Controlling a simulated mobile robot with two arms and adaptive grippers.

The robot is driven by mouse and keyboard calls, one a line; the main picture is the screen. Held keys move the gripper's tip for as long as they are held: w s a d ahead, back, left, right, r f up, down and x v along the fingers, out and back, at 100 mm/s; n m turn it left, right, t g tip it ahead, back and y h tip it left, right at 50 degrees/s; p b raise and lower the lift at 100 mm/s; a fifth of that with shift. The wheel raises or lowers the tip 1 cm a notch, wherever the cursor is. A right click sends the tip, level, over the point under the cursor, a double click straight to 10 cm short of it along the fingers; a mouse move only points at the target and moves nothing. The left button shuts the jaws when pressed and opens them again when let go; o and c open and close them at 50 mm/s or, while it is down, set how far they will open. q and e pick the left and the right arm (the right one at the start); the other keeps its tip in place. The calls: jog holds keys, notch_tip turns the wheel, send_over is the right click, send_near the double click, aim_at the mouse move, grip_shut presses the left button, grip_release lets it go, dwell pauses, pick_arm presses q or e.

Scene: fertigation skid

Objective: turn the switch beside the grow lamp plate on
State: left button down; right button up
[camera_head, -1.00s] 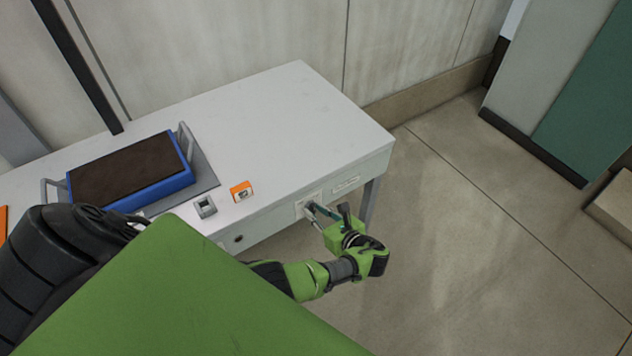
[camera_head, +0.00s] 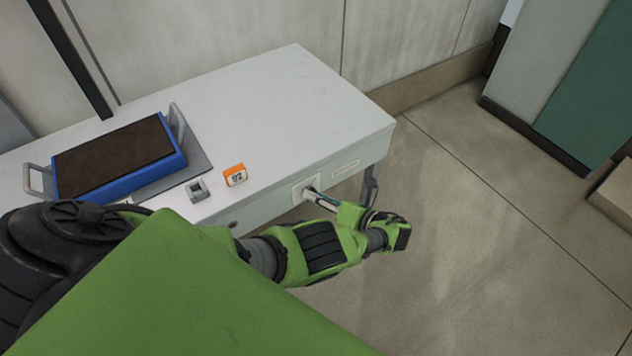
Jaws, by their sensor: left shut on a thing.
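The switch's pale square plate (camera_head: 298,191) is on the front face of the white bench, below its top edge. A small pale label plate (camera_head: 346,169) sits on the same face to the right of it; its writing is too small to read. My left gripper (camera_head: 310,192) reaches the switch from the front, its fingers close together and shut on the switch's knob. The fingers hide the knob, so its setting cannot be told. My right gripper is not in view.
The white bench (camera_head: 285,100) carries a blue tray of dark soil (camera_head: 120,160), an orange block marked 02 (camera_head: 235,175) and a small grey device (camera_head: 197,190). A grey and green cabinet (camera_head: 560,80) stands at the far right.

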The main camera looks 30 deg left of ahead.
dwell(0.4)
pick_arm(q)
jog(key=c, duration=2.2)
grip_release()
jog(key=shift+o, duration=0.2)
jog(key=shift+w+r, duration=0.1)
jog(key=shift+r, duration=0.05)
jog(key=shift+r, duration=4.85)
jog(key=shift+f, duration=0.1)
